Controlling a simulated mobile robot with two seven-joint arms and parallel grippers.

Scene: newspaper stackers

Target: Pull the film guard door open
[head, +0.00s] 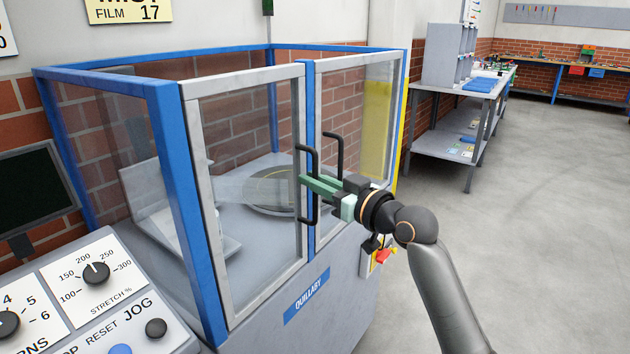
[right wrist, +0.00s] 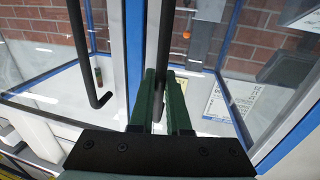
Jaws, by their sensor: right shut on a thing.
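The film guard (head: 195,200) is a blue-framed enclosure with two grey-framed clear doors. The left door (head: 212,200) looks flush with the frame beside the blue post (head: 310,130). Its black bar handle (head: 316,160) stands upright near that post. My right gripper (head: 312,185) has its green fingers shut around this handle. In the right wrist view the bar (right wrist: 160,60) runs between the fingers (right wrist: 160,100). The right door (head: 350,125) looks closed, with its own black handle (head: 340,150) close behind the fingers; that handle also shows in the right wrist view (right wrist: 78,40). My left gripper is out of view.
A turntable (head: 280,195) sits inside the guard. A control panel (head: 95,300) with knobs stands at the lower left. A yellow strip (head: 403,130) edges the guard's right side. A grey table (head: 450,155) stands farther back. The floor (head: 530,240) to the right is clear.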

